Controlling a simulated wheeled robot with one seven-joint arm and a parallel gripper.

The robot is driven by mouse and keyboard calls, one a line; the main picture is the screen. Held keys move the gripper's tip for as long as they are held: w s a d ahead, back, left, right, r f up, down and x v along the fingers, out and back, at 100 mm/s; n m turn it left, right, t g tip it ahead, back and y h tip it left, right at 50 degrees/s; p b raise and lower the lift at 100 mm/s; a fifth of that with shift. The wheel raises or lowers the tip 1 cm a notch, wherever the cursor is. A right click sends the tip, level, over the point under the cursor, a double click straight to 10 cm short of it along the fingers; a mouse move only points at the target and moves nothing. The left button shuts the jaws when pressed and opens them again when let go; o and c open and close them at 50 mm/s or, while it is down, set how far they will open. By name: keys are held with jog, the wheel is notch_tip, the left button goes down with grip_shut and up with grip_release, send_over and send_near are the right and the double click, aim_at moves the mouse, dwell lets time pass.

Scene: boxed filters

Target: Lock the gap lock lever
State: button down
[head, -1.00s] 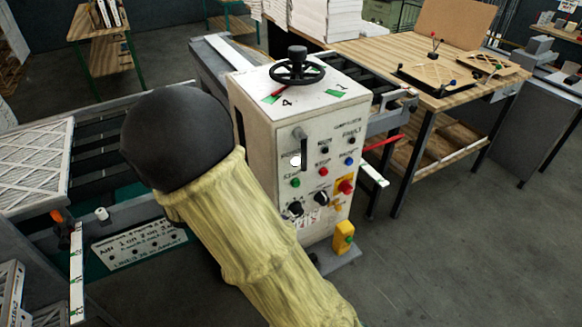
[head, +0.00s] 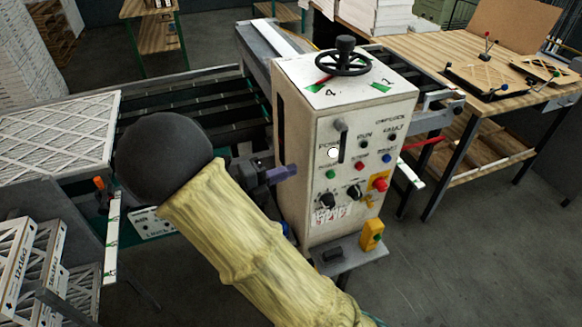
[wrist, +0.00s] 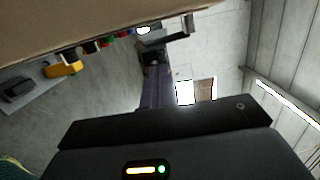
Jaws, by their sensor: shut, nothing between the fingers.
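The white control cabinet (head: 300,150) stands in the middle of the head view.
A black handwheel (head: 343,62) tops the cabinet. A roller conveyor (head: 190,115) lies left and a wooden bench (head: 440,75) right.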

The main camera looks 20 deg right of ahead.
aim_at(340, 153)
jog(key=d+p, duration=0.1)
jog(key=d, duration=0.2)
jog(key=w+d+p, duration=0.1)
jog(key=d, duration=0.3)
jog(key=d+p, duration=0.1)
jog(key=d, duration=0.3)
jog(key=shift+w, duration=0.3)
jog(key=shift+w+d+f, duration=0.1)
jog(key=shift+w+d, duration=0.05)
jog(key=shift+d, duration=0.25)
jog(key=shift+w, duration=0.1)
